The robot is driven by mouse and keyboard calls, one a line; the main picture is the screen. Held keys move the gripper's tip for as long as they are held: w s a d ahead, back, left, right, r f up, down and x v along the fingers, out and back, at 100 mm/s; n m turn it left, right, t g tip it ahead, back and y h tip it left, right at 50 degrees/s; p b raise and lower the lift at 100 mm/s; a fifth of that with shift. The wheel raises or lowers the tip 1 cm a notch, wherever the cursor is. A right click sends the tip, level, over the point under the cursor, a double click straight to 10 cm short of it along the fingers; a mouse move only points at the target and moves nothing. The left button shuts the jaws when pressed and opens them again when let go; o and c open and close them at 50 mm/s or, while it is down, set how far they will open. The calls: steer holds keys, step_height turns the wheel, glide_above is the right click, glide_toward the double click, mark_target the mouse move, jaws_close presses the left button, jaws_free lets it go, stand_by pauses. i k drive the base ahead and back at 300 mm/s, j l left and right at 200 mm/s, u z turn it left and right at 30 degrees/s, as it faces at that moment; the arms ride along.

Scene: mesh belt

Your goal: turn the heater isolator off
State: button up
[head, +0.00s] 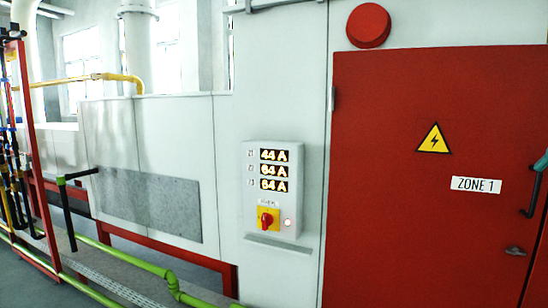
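The heater isolator is a red rotary handle (267,219) on a yellow plate, low on a grey wall box (272,148). The handle looks tilted from upright; its exact setting is too small to read. A small label sits above it, too small to read clearly. A pale pinkish lamp (287,223) glows to the right of the handle. Three lit displays (273,171) above read 44 A, 64 A and 64 A. My gripper is not in view.
A red door (400,200) marked ZONE 1, with a warning triangle, stands to the right of the box. A narrow grey ledge (278,249) juts out below the box. Green pipes (150,272) and a red frame (160,243) run low at the left.

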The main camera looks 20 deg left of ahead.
mark_target(266, 219)
steer(key=u, duration=1.25)
steer(key=i+j, duration=0.1)
steer(key=i, duration=1)
steer(key=j+z, duration=0.05)
